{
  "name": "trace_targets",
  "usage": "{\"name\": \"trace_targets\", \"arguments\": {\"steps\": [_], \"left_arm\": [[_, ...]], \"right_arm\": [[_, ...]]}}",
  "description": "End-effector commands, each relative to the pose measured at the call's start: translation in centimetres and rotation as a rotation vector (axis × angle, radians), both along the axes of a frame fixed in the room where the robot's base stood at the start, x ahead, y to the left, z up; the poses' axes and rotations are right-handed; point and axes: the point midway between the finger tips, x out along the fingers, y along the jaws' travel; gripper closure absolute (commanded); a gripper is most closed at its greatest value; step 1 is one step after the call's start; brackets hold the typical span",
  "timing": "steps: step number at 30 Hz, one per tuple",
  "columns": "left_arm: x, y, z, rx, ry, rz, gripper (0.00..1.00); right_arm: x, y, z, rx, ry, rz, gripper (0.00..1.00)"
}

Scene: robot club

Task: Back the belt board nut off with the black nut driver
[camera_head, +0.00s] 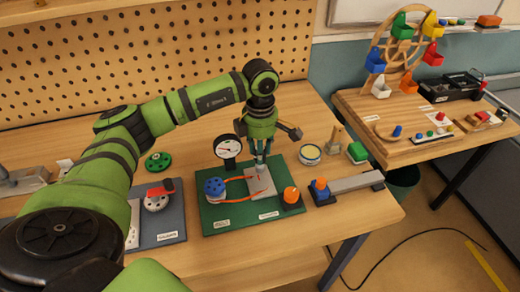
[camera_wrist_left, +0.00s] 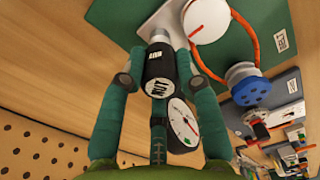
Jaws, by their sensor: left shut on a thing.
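The belt board (camera_head: 214,222) is a green board on the table, with a blue pulley (camera_head: 214,187), an orange-red belt (camera_head: 237,179) and a grey plate (camera_head: 258,184). The plate also shows at the top of the left wrist view (camera_wrist_left: 170,14). My left gripper (camera_head: 262,160) points down above the plate. It is shut on the black nut driver (camera_wrist_left: 159,88), labelled NUT, whose silver shank (camera_wrist_left: 158,37) reaches down to the plate. The nut itself is hidden, and I cannot tell whether the driver sits on it. My right gripper is not in view.
An orange knob (camera_head: 291,196) is at the board's right. A blue-grey board (camera_head: 170,225) lies left, and a grey bar (camera_head: 352,184) lies right. A pegboard (camera_head: 180,60) rises behind.

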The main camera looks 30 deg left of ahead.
Motion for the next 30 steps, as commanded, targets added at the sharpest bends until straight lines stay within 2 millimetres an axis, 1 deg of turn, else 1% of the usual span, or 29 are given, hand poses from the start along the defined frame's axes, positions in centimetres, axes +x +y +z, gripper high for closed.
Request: {"name": "trace_targets", "arguments": {"steps": [17, 18, 20, 21, 22, 30], "left_arm": [[0.02, 0.01, -0.24, 0.001, -0.001, 0.0, 0.96], [0.0, 0.01, -0.15, 0.001, -0.001, 0.0, 0.51], [0.01, 0.01, -0.14, 0.001, -0.001, 0.0, 0.27], [0.01, 0.01, -0.14, 0.001, -0.001, 0.0, 0.11], [0.01, 0.01, -0.14, 0.001, -0.001, 0.0, 0.1], [0.01, 0.1, -0.12, 0.002, 0.0, 0.002, 0.1]], "right_arm": [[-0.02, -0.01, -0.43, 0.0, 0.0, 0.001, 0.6], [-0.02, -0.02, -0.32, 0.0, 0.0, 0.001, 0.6], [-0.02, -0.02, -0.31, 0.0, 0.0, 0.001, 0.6], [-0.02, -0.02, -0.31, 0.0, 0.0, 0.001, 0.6], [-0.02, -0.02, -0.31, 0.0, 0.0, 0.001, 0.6], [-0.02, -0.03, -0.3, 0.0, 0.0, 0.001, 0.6]]}}
